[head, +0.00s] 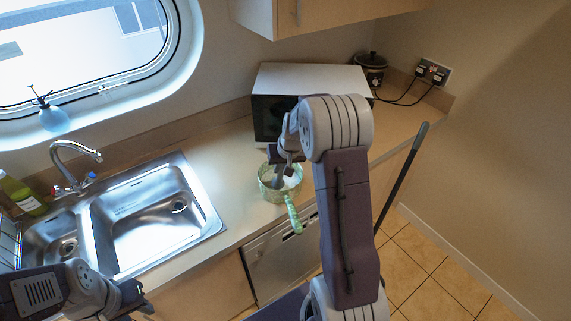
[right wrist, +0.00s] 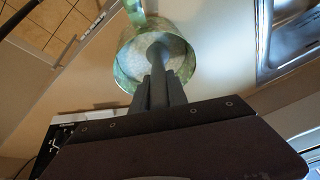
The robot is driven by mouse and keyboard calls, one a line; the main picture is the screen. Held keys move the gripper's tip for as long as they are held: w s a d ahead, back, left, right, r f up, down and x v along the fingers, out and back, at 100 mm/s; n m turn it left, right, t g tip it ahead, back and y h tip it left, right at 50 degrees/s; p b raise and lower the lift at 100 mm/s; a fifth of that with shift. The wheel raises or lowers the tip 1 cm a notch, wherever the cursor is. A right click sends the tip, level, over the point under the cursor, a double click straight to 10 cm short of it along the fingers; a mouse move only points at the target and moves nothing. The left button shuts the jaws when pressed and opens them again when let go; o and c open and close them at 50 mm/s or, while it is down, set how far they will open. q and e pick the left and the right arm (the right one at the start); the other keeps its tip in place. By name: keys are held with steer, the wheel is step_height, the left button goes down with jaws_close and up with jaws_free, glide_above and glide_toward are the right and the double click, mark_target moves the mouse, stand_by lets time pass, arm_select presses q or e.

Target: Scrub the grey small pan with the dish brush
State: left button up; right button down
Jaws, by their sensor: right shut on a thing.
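A small pan (head: 266,189) with a mottled green look, rather than grey, stands on the counter in front of the microwave. Its green handle (head: 293,216) points toward the counter's front edge. My right gripper (head: 287,162) is above the pan. In the right wrist view this gripper (right wrist: 158,90) is shut on the grey dish brush (right wrist: 158,56), whose far end reaches into the pan (right wrist: 128,68). The bristles are hard to make out, so contact with the pan floor is unclear. My left gripper (head: 138,298) is low at the left, partly hidden, its jaw opening unclear.
A steel sink (head: 150,215) with a tap (head: 75,150) lies left of the pan. A white microwave (head: 315,80) stands close behind the pan, and a dark slow cooker (head: 371,68) is behind that. A green bottle (head: 22,195) stands at far left.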

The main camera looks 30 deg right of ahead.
steer(key=shift+s+a, duration=0.25)
steer(key=shift+a, duration=0.25)
steer(key=shift+s+a, duration=0.2)
steer(key=shift+a, duration=0.25)
steer(key=d+r+p, duration=0.1)
steer(key=r+p, duration=0.5)
steer(key=r, duration=0.1)
steer(key=w+d+r+p, duration=0.1)
steer(key=d+r+p, duration=0.1)
steer(key=r+p, duration=0.4)
steer(key=shift+w+d+r, duration=0.25)
steer(key=shift+d+r, duration=0.05)
steer(key=shift+r, duration=0.45)
steer(key=shift+f, duration=0.1)
